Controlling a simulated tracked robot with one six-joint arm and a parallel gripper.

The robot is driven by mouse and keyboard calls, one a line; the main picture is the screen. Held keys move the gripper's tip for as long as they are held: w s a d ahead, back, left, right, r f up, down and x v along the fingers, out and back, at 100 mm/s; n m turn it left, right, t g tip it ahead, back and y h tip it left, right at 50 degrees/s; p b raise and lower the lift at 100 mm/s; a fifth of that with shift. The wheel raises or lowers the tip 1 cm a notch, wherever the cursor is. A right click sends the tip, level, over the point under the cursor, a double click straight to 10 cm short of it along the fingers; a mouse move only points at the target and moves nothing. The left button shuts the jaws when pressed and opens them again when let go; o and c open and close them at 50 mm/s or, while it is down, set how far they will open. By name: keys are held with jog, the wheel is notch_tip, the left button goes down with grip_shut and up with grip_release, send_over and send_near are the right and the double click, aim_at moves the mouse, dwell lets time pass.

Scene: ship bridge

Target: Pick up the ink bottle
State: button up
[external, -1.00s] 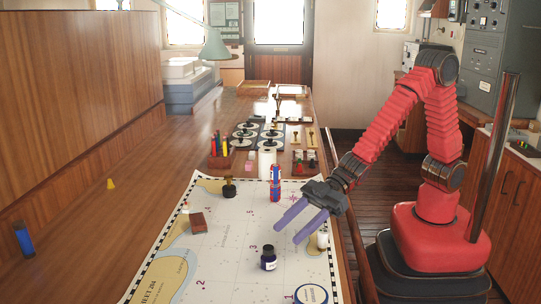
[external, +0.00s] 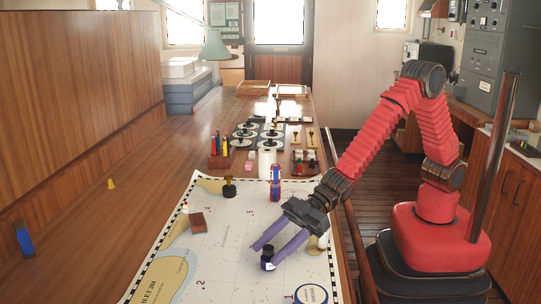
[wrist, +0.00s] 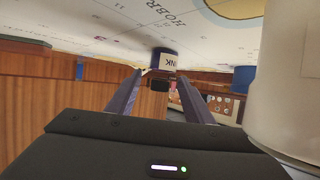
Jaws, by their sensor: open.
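The ink bottle (external: 268,265) is a small dark bottle with a pale label and a black cap, standing on the chart (external: 215,265). It shows in the wrist view (wrist: 163,59) with its label reading INK and its cap toward my gripper. My gripper (external: 263,254) is open, low over the chart, its two purple fingers reaching toward the bottle. In the wrist view the bottle appears between and just beyond the fingertips (wrist: 163,75). In the external view the fingers partly hide it. I cannot tell whether either finger touches it.
A white bottle (external: 323,241) stands close beside my gripper; a large pale cylinder (wrist: 288,80) fills the wrist view's right side. A red and blue can (external: 275,184), a dark stamp-like object (external: 229,188) and a brown block (external: 198,222) stand farther back. The chart's left part is mostly clear.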

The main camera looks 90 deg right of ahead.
aim_at(265, 254)
jog(key=shift+x, duration=2.6)
jog(key=c, duration=1)
notch_tip(265, 254, up, 10)
